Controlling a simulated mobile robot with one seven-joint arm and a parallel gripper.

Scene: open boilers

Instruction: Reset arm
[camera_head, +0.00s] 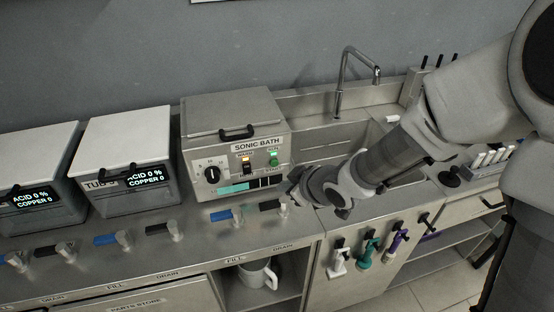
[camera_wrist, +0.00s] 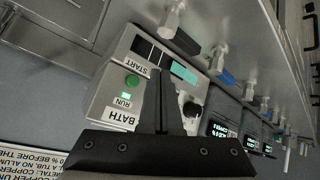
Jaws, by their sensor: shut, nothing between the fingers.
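My gripper (camera_head: 287,188) is at the end of my arm, in front of the lower right corner of the sonic bath (camera_head: 232,112) in the head view. In the wrist view my gripper (camera_wrist: 161,78) has its two dark fingers together with nothing between them. The fingers overlap the front panel of the sonic bath (camera_wrist: 122,98), partly hiding it. I cannot tell whether the fingertips touch the panel.
Two lidded tubs (camera_head: 126,150) (camera_head: 38,172) stand left of the bath. Valve handles (camera_head: 222,216) line the counter's front. A sink with a tall faucet (camera_head: 340,85) lies right, under my arm. A tube rack (camera_head: 488,160) stands farther right. Coloured nozzles (camera_head: 367,248) hang below the counter edge.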

